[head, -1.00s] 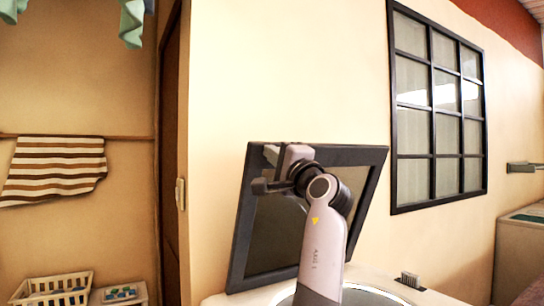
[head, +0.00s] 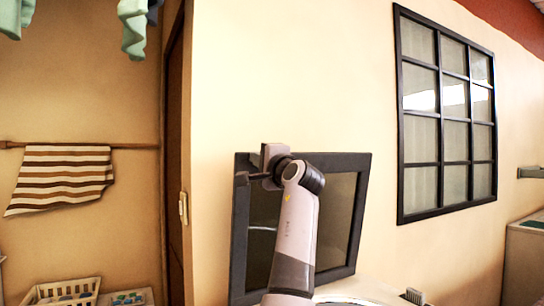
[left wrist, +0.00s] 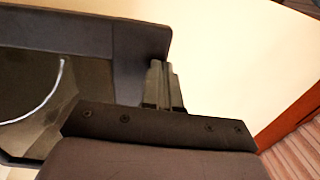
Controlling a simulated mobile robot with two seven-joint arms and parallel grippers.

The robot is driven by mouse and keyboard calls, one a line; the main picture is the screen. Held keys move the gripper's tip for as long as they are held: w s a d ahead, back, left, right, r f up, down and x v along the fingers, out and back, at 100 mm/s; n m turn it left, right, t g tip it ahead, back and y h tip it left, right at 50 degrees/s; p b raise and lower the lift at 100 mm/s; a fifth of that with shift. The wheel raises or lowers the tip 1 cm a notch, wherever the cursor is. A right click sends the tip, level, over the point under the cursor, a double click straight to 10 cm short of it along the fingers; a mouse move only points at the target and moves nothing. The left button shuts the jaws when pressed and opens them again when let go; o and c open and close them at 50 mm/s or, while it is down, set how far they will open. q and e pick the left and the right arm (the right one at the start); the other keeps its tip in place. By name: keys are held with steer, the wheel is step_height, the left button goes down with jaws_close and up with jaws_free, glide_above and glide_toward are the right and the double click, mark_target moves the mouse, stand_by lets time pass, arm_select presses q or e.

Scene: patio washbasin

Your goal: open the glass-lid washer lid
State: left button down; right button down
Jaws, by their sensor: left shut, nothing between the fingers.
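The washer's glass lid (head: 340,215), a dark frame around a grey-brown pane, stands raised, close to upright, at the back of the washer top (head: 375,288). My left gripper (head: 250,178) is shut and empty at the lid's upper left edge. My forearm hides part of the pane and lower frame. In the left wrist view, the closed fingers (left wrist: 163,85) are beside the lid's dark frame (left wrist: 95,45); whether they touch it I cannot tell. My right gripper is in neither view.
A cream wall stands behind the lid, with a dark-framed window (head: 447,115) to the right. A small brush (head: 414,296) is on the washer top's right side. A laundry basket (head: 62,291) and striped towel (head: 62,178) are far left.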

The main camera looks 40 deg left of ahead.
arm_select(q)
steer(key=x, duration=0.5)
steer(key=shift+a, duration=0.4)
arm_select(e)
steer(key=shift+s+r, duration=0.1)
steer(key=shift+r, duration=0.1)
